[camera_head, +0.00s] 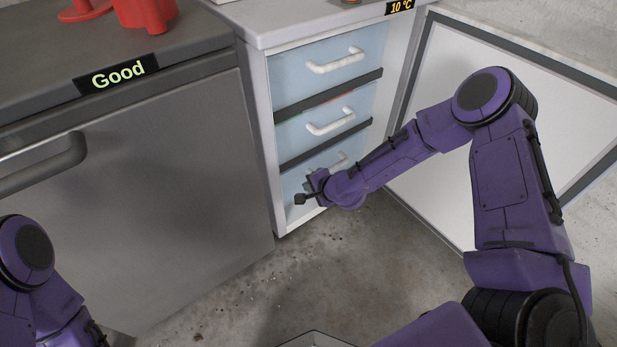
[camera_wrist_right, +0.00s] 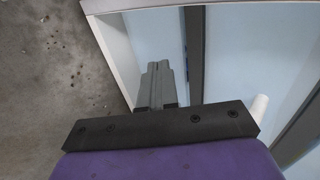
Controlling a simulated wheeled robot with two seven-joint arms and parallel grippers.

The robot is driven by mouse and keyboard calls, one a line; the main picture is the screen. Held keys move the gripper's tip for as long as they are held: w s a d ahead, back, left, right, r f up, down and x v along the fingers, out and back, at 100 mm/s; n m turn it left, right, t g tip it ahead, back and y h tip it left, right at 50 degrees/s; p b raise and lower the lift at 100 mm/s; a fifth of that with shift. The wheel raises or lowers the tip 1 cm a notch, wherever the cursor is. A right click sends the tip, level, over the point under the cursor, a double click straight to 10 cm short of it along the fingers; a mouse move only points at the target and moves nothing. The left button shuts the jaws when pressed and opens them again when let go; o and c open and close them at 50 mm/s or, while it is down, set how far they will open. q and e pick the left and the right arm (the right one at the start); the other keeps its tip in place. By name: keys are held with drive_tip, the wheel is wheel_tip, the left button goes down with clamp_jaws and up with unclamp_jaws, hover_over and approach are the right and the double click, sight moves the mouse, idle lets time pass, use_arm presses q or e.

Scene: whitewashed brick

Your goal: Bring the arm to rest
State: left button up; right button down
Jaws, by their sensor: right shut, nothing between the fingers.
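My right arm reaches in from the right in the head view. Its gripper (camera_head: 308,187) is in front of the lowest blue drawer (camera_head: 292,183) of the open cabinet, just left of that drawer's white handle (camera_head: 340,162). In the right wrist view the two grey fingers (camera_wrist_right: 158,84) are together, with nothing between them. Whether they touch the drawer front, I cannot tell. Only part of my left arm (camera_head: 30,265) shows at the lower left of the head view; its gripper is not visible.
The cabinet's white door (camera_head: 430,110) stands open on the right, behind my right arm. A grey appliance (camera_head: 150,190) labelled "Good" stands at the left, with red items (camera_head: 145,14) on top. Two more drawers with white handles (camera_head: 335,62) are above. Concrete floor (camera_head: 290,285) in front is mostly clear.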

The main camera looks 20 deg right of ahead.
drive_tip(key=shift+s, duration=0.1)
drive_tip(key=s+d+f+n+g+h, duration=0.2)
drive_tip(key=s+f+n, duration=0.1)
drive_tip(key=s, duration=0.8)
drive_tip(key=s+d+f+n+g+h, duration=0.2)
drive_tip(key=s+f, duration=0.1)
drive_tip(key=s, duration=0.8)
drive_tip(key=s+d+f+n+g+h, duration=0.1)
drive_tip(key=s+d+f+n+g, duration=0.15)
drive_tip(key=s, duration=0.85)
wheel_tip(320, 180, up, 26)
drive_tip(key=s+n+p, duration=0.1)
drive_tip(key=p, duration=2.6)
drive_tip(key=shift+s+r+h, duration=0.15)
drive_tip(key=shift+s+h, duration=0.15)
drive_tip(key=shift+d+t, duration=0.1)
drive_tip(key=shift+t, duration=0.15)
